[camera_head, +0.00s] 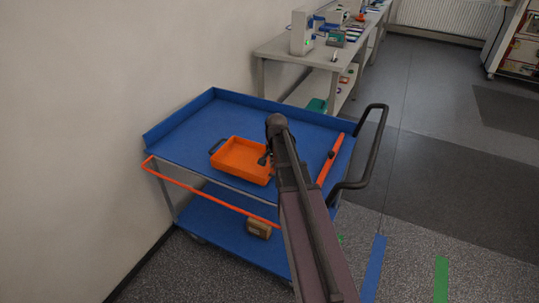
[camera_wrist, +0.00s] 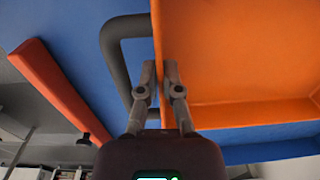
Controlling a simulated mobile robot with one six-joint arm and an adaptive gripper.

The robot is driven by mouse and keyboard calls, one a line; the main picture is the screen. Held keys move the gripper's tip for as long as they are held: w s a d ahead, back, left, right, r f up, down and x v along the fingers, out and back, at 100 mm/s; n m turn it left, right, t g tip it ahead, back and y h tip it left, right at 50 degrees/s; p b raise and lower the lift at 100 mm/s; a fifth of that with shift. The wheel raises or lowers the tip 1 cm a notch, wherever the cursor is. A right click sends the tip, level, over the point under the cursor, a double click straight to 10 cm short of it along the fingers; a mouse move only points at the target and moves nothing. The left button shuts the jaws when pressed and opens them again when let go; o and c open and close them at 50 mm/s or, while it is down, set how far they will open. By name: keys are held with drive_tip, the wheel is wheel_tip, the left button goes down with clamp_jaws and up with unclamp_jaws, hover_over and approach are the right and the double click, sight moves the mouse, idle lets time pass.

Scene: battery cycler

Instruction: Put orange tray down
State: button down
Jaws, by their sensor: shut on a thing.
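The orange tray (camera_head: 243,158) is at the blue top of the cart, near its front edge. It looks level. I cannot tell whether it rests on the surface or is held just above it. A dark handle shows at its left end (camera_head: 217,146). My gripper (camera_head: 266,158) is at the tray's right end. In the wrist view my gripper (camera_wrist: 160,88) has its two fingers on either side of the edge of the orange tray (camera_wrist: 235,60), shut on it. A dark looped handle (camera_wrist: 112,50) lies beside the fingers.
The blue cart (camera_head: 185,128) has a raised rim, orange bars (camera_head: 329,160) and a dark push handle (camera_head: 374,150). A brown box (camera_head: 258,228) sits on its lower shelf. A bench (camera_head: 300,50) with equipment stands behind. The cart top left of the tray is clear.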

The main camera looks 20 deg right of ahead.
drive_tip(key=w+d, duration=0.1)
drive_tip(key=w, duration=0.2)
drive_tip(key=w+d, duration=0.1)
drive_tip(key=w, duration=0.2)
drive_tip(key=w+d+f+b, duration=0.1)
drive_tip(key=w+d, duration=0.1)
drive_tip(key=w, duration=0.1)
drive_tip(key=shift+w, duration=0.4)
drive_tip(key=shift+w, duration=0.25)
drive_tip(key=shift+w+d+f+b, duration=0.2)
drive_tip(key=shift+w+f+b, duration=0.2)
drive_tip(key=shift+f+b, duration=1.4)
drive_tip(key=shift+f, duration=0.15)
drive_tip(key=c, duration=0.8)
unclamp_jaws()
